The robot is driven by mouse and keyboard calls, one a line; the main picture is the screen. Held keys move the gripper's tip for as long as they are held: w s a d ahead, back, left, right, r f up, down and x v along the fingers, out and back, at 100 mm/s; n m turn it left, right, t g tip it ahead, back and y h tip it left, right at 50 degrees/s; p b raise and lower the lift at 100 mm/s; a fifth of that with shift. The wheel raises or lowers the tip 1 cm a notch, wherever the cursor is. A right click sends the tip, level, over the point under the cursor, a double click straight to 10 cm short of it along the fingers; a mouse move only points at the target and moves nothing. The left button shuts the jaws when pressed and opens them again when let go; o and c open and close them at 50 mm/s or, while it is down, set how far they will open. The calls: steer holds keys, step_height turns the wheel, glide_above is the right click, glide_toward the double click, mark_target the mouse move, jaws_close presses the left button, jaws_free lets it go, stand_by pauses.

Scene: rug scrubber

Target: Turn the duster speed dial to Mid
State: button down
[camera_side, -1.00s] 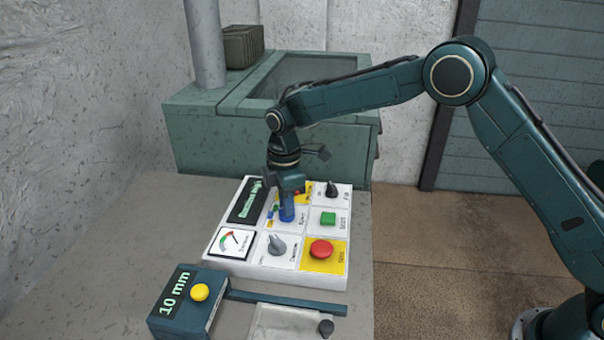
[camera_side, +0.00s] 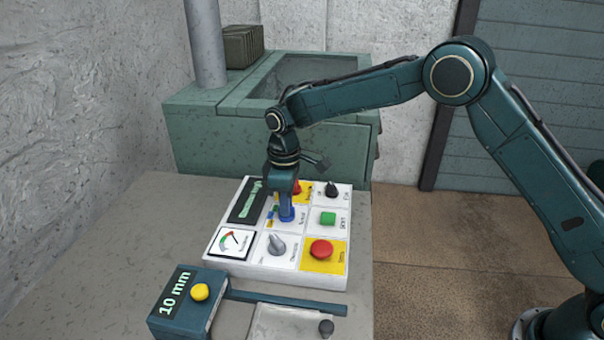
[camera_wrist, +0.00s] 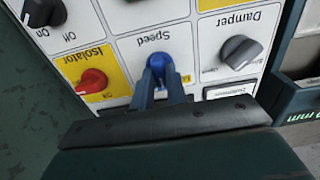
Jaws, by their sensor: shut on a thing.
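The blue speed dial (camera_wrist: 159,68) sits on the white control panel (camera_side: 241,268), under a label that reads "Speed" upside down in the wrist view. In the side view the dial (camera_side: 287,215) shows at the foot of my gripper (camera_side: 287,207). My gripper (camera_wrist: 161,85) is shut on the blue dial, one finger on each side of it. The fingers and the viewing angle hide the dial's pointer and position marks, so I cannot tell its setting.
Close around the dial are a red isolator knob (camera_wrist: 91,81), a grey damper knob (camera_wrist: 241,52) and a black on/off knob (camera_wrist: 43,12). A green button (camera_side: 328,218) and a red button (camera_side: 321,249) are also on the panel. A yellow-buttoned box (camera_side: 186,313) stands in front.

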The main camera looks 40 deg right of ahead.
steer(key=c, duration=1.4)
jaws_free()
steer(key=shift+r, duration=0.2)
step_height(320, 180, up, 14)
steer(key=shift+f, duration=0.25)
steer(key=shift+s+r, duration=0.1)
